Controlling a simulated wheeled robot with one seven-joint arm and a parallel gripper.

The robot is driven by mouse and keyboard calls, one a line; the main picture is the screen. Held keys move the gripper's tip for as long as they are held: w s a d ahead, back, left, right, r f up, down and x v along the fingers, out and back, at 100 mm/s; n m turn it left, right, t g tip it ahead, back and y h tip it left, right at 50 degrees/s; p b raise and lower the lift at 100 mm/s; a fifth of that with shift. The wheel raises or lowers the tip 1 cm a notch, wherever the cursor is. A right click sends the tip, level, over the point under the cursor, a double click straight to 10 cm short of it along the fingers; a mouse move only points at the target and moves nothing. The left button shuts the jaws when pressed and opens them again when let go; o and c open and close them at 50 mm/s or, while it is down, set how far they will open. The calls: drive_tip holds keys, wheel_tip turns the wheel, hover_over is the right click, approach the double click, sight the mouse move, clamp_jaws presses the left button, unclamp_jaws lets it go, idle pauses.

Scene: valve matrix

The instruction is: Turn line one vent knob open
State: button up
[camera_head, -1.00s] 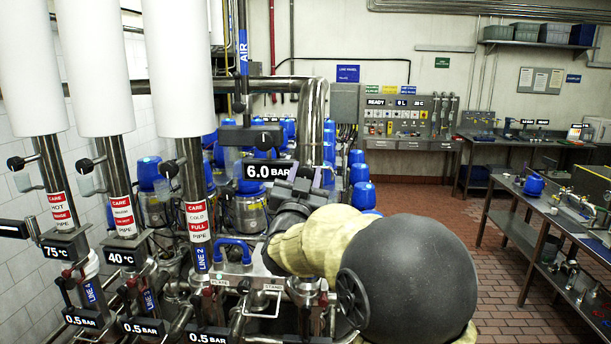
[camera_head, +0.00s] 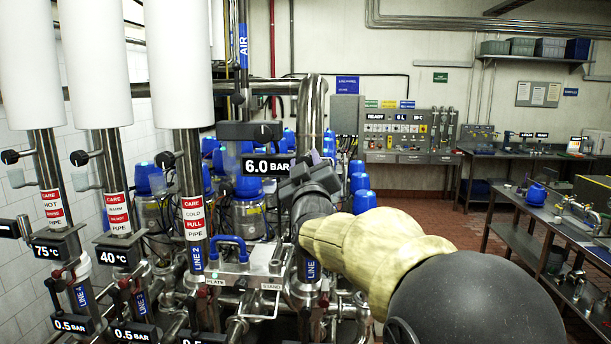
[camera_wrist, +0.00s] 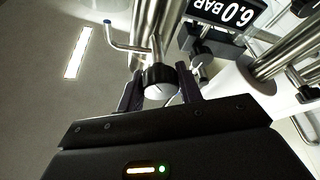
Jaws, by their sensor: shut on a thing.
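In the wrist view, a black ribbed vent knob (camera_wrist: 158,80) with a pale face sits on a steel pipe, beside a bent thin tube with a blue tip. My gripper (camera_wrist: 160,92) has a dark finger on each side of this knob and is shut on it. Which line the knob belongs to cannot be read here. In the head view my gripper (camera_head: 305,172) is just right of the 6.0 BAR display (camera_head: 267,166); its fingertips and the held knob are hidden there.
Line pipes with CARE labels (camera_head: 193,217) and side knobs stand at left. Blue-capped valves (camera_head: 247,178) crowd behind. A steel bench (camera_head: 525,205) stands at right, with open tiled floor before it.

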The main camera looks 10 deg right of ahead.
drive_tip(key=n+y+b, duration=0.1)
drive_tip(key=n, duration=0.2)
drive_tip(key=n+g+y+b, duration=0.1)
drive_tip(key=n+y, duration=0.1)
drive_tip(key=n, duration=0.2)
drive_tip(key=shift+b, duration=0.35)
drive_tip(key=shift+r+n+g+y, duration=0.1)
drive_tip(key=shift+n+g+y, duration=0.25)
drive_tip(key=shift+n, duration=0.9)
drive_tip(key=shift+n+g+y, duration=0.15)
drive_tip(key=shift+n+g, duration=0.4)
drive_tip(key=shift+n, duration=0.7)
drive_tip(key=o, duration=1)
drive_tip(key=shift+s+f, duration=0.1)
drive_tip(key=shift+f, duration=0.1)
